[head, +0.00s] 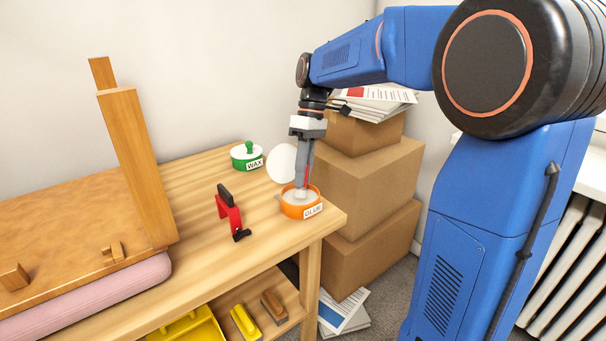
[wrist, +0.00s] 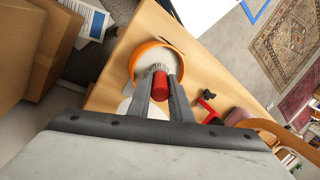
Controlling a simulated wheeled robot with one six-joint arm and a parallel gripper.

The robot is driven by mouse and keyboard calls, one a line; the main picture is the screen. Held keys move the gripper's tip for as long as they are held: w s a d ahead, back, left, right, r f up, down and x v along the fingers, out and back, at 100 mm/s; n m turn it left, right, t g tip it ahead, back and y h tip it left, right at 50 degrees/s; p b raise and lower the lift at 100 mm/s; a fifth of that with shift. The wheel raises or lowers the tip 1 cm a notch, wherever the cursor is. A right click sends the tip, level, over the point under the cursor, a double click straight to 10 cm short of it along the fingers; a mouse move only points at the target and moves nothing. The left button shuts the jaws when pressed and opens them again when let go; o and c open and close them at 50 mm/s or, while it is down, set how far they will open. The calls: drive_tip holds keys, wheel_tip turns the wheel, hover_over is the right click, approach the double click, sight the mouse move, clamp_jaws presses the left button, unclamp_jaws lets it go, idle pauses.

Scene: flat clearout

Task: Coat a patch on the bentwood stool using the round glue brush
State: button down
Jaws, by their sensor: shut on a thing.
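My gripper (head: 303,180) points down over the orange glue pot (head: 293,211) at the table's right corner. In the wrist view its fingers (wrist: 160,92) are shut on the red handle of the round glue brush (wrist: 160,84). The pale bristles are at the white glue inside the orange pot (wrist: 137,60); how deep they sit is hidden. A large brown wooden piece (head: 135,150), apparently the stool, rests at the left over a pink pad (head: 115,292), with an upright post. A curved wooden part (wrist: 265,124) shows in the wrist view.
A green wax pot (head: 240,162) and a white disc (head: 282,163) stand behind the glue pot. A red and black clamp (head: 230,213) stands between pot and stool. Stacked cartons (head: 375,165) are right of the table; a yellow tray (head: 190,326) and brushes lie below.

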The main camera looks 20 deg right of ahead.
drive_tip(key=shift+r, duration=3.45)
